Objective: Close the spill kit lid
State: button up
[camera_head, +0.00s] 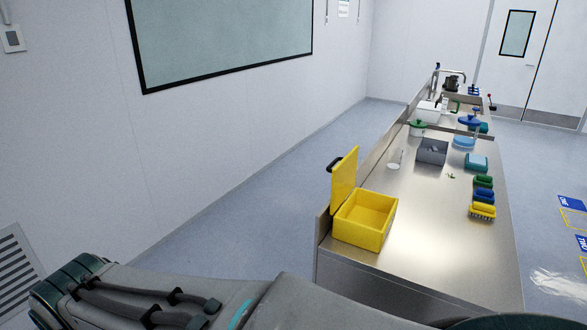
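The spill kit is a yellow box (362,236) at the near left corner of the steel bench. Its yellow lid (344,182) stands upright, open, along the box's left back side. A dark handle (335,164) sits at the lid's upper left edge. The inside of the box looks empty. My arm crosses the bottom of the view, in front of the bench and apart from the box. My gripper is not in view.
The steel bench (430,243) runs away to the back right. A grey bin (432,151), several coloured brushes (483,196), a teal container (476,162) and a white container with a green lid (418,128) stand on it. Bare bench top lies right of the box. Open floor (250,197) lies to the left.

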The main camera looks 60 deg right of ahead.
aim_at(344, 174)
jog(key=i, duration=0.8)
jog(key=z, duration=3.15)
jog(key=i, duration=1)
jog(key=z, duration=0.05)
